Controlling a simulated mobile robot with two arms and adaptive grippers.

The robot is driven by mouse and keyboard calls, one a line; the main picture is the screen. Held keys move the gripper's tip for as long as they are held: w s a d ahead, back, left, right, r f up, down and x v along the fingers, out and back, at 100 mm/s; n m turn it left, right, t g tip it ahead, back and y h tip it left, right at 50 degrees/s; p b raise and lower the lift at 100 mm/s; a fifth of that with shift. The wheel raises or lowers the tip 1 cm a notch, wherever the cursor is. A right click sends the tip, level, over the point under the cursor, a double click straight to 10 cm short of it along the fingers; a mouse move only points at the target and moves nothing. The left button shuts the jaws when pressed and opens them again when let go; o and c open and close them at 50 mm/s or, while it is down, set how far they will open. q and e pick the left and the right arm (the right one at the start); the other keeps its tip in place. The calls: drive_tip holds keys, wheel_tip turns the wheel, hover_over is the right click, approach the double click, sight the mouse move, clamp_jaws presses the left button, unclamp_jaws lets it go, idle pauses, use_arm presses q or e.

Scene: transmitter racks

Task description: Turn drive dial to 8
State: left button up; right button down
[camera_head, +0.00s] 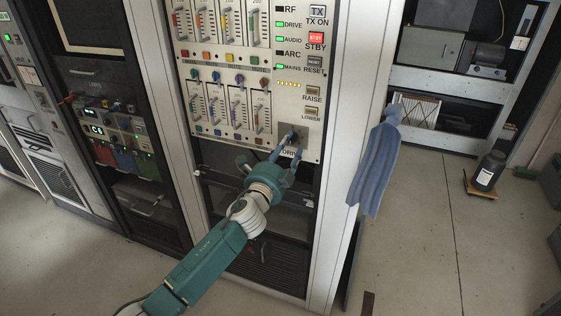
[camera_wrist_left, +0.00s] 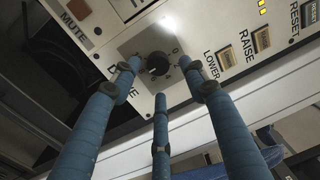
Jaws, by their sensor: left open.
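The drive dial is a small black round knob (camera_wrist_left: 157,64) on a grey square plate (camera_wrist_left: 140,43) in the left wrist view. A pale mark shows on the knob; the digits around it are too small or covered to read surely. In the head view the plate (camera_head: 300,131) sits at the lower right of the white rack panel, above partly covered lettering. My left gripper (camera_head: 288,149) is in front of the plate. In the left wrist view its blue fingers (camera_wrist_left: 159,72) are spread around the knob, one below it. Contact cannot be told. My right gripper is not in view.
RAISE (camera_head: 312,92) and LOWER (camera_head: 310,112) buttons sit just above the dial. Sliders (camera_head: 238,110) fill the panel to its left. A blue cloth (camera_head: 375,165) hangs at the rack's right edge. A dark container (camera_head: 487,171) stands on the floor at right; floor between is clear.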

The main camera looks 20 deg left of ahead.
use_arm(q)
drive_tip(key=s, duration=0.9)
drive_tip(key=shift+f, duration=0.15)
drive_tip(key=s+a+f+n+g, duration=0.1)
drive_tip(key=s+f+n+g, duration=0.15)
drive_tip(key=f, duration=0.85)
drive_tip(key=s+a+f+n+g+y, duration=0.1)
drive_tip(key=s+f+g, duration=0.15)
drive_tip(key=f, duration=0.75)
drive_tip(key=s+a+f+n+g, duration=0.1)
drive_tip(key=s+a+f+n, duration=0.15)
drive_tip(key=f, duration=0.85)
drive_tip(key=s+f+n+g, duration=0.4)
drive_tip(key=s+f+g, duration=0.1)
drive_tip(key=s+f, duration=1.3)
drive_tip(key=s+d+f+n+g, duration=0.1)
drive_tip(key=s+f, duration=0.4)
drive_tip(key=s, duration=0.6)
drive_tip(key=s+d+f+n+g, duration=0.1)
drive_tip(key=s+f+n+g, duration=0.2)
drive_tip(key=s, duration=0.7)
drive_tip(key=s+d+f+n+g, duration=0.1)
drive_tip(key=s+f+n+g, duration=0.1)
drive_tip(key=s+f, duration=0.5)
drive_tip(key=s, duration=0.4)
drive_tip(key=shift+s+d+g, duration=0.15)
drive_tip(key=shift+s+g, duration=0.15)
